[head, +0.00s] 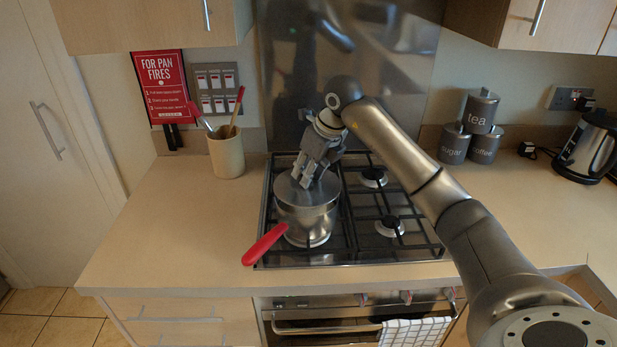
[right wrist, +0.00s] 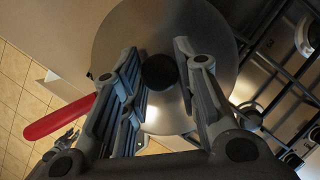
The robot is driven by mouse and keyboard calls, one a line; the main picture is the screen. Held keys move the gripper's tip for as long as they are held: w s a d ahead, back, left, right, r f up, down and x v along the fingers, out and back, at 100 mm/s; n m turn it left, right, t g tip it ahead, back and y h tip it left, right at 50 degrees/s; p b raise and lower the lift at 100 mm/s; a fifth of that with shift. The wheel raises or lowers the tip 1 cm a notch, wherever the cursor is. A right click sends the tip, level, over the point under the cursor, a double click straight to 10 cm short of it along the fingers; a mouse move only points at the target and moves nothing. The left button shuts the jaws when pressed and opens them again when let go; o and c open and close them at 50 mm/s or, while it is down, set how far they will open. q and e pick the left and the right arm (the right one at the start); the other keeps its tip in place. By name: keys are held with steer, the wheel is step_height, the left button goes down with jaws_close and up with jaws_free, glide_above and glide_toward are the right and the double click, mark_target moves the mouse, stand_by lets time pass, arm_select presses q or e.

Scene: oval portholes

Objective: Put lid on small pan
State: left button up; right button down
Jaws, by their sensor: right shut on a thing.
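The small pan (head: 308,217) is shiny metal with a red handle (head: 265,245) that points to the front left; it stands at the front left of the hob. The handle also shows in the right wrist view (right wrist: 60,117). The round metal lid (head: 289,190) is over the pan's top, roughly lined up with it; whether it touches the rim I cannot tell. My right gripper (head: 308,180) comes from above, shut on the lid's black knob (right wrist: 160,72), which shows between the fingers in the right wrist view.
The gas hob (head: 345,255) has free burners at the right. A utensil pot (head: 226,153) stands on the worktop left of the hob. Tea, sugar and coffee canisters (head: 482,110) and a kettle (head: 588,148) stand at the right. The worktop left of the hob is mostly clear.

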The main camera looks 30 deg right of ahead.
step_height(320, 180, down, 2)
steer(key=shift+f+p, duration=0.2)
steer(key=shift+p, duration=0.3)
steer(key=shift+f, duration=0.1)
steer(key=shift+f, duration=0.2)
steer(key=c, duration=1.1)
jaws_free()
steer(key=shift+r, duration=0.1)
steer(key=shift+r, duration=0.2)
steer(key=b+v, duration=0.2)
steer(key=v, duration=1)
steer(key=shift+f, duration=0.1)
